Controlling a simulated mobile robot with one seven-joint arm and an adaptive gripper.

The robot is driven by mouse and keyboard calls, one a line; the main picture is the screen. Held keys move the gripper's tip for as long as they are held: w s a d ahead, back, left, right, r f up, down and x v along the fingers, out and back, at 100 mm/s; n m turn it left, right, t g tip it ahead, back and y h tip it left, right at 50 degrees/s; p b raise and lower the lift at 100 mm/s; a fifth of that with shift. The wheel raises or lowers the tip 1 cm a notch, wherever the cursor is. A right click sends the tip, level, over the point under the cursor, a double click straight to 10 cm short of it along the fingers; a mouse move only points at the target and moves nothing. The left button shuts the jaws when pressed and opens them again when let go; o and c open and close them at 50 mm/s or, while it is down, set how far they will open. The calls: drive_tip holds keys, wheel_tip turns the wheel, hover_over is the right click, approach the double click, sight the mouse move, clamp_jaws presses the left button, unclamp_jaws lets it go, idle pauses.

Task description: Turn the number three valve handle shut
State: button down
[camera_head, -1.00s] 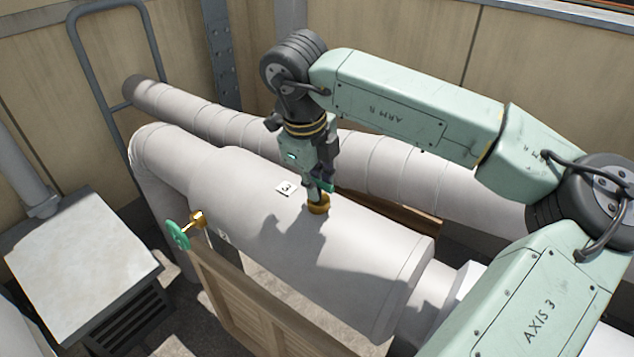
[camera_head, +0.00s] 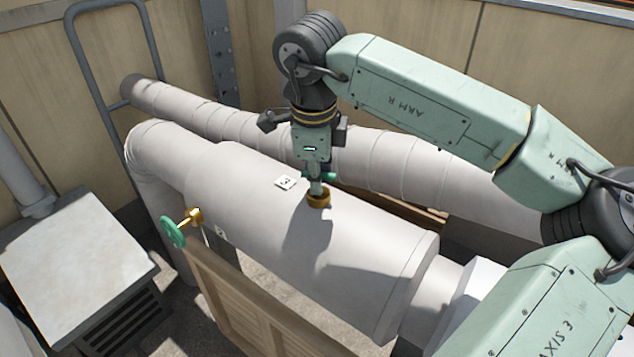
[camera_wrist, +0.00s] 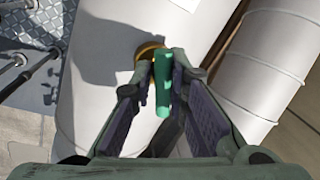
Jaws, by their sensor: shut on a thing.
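The number three valve has a green lever handle (camera_head: 326,176) on a brass-coloured base (camera_head: 318,200), on top of the large pale pipe beside a white tag marked 3 (camera_head: 285,182). My gripper (camera_head: 317,178) points down onto it from above. In the wrist view the green handle (camera_wrist: 163,85) lies between the two fingers of my gripper (camera_wrist: 163,65), which are shut on it. The brass base (camera_wrist: 149,49) shows partly behind the fingertips. The fingers hide part of the handle.
A second valve with a green round wheel (camera_head: 172,231) sticks out from the large pipe (camera_head: 350,260) at left. A thinner pipe (camera_head: 390,165) runs behind.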

drive_tip(key=n+y+b, duration=0.1)
drive_tip(key=n, duration=0.5)
drive_tip(key=shift+b, duration=0.35)
drive_tip(key=n+y, duration=0.1)
drive_tip(key=n, duration=0.5)
drive_tip(key=shift+d+n+g+b, duration=0.1)
drive_tip(key=shift+n+g+b, duration=0.2)
drive_tip(key=shift+g, duration=0.1)
drive_tip(key=c, duration=1.6)
unclamp_jaws()
drive_tip(key=shift+s, duration=0.1)
drive_tip(key=shift+o, duration=0.2)
drive_tip(key=shift+r, duration=0.1)
wheel_tip(320, 180, up, 12)
drive_tip(key=s+d, duration=0.1)
drive_tip(key=d, duration=0.1)
drive_tip(key=shift+s+f, duration=0.15)
drive_tip(key=shift+f, duration=0.05)
